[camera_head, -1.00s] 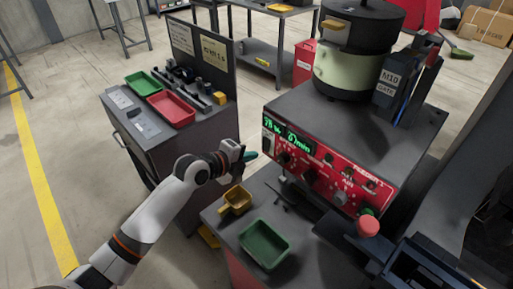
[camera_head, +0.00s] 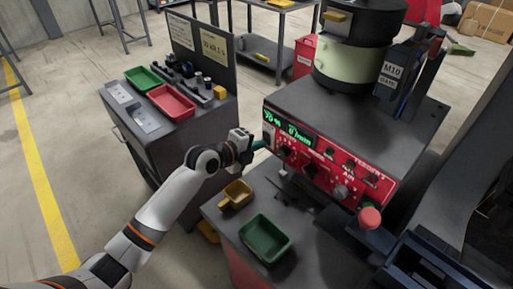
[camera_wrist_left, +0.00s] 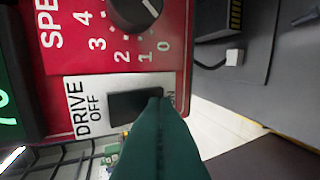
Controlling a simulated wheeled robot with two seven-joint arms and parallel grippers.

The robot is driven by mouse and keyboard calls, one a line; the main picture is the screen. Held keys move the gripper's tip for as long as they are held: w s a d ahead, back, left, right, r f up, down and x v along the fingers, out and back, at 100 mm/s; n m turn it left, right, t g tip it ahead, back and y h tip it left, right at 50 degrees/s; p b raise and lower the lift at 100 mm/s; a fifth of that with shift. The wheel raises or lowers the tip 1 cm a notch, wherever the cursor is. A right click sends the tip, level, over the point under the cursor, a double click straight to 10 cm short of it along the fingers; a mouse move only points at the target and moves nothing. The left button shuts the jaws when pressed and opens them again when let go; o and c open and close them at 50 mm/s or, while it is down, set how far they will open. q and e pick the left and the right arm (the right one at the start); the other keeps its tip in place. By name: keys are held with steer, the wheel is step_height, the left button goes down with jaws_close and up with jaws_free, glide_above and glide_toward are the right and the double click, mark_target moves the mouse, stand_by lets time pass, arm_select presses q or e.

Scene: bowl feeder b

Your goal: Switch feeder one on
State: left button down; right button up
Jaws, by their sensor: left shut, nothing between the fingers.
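The feeder's red control panel (camera_head: 325,160) faces me, with green lit displays, dark knobs and small labels. In the left wrist view, a black rocker switch (camera_wrist_left: 128,104) sits on a white plate marked DRIVE, with OFF at one end and ON partly hidden at the other. My left gripper (camera_head: 262,144) is at the panel's left end. Its green fingers (camera_wrist_left: 157,104) are shut and empty, with the tips over the ON end of the rocker. I cannot tell whether they touch it. A speed dial (camera_wrist_left: 135,12) is beside the switch plate. My right gripper is not in view.
The feeder bowl (camera_head: 350,65) stands on the grey cabinet. A red button (camera_head: 370,217) sticks out at the panel's right. A green tray (camera_head: 265,240) and yellow scoop (camera_head: 237,194) lie below the panel. A side cabinet (camera_head: 190,140) with trays stands at the left.

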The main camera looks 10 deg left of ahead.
arm_select(q)
steer(key=shift+r, duration=0.1)
steer(key=shift+r+p, duration=0.55)
steer(key=shift+r, duration=0.3)
steer(key=shift+f, duration=0.1)
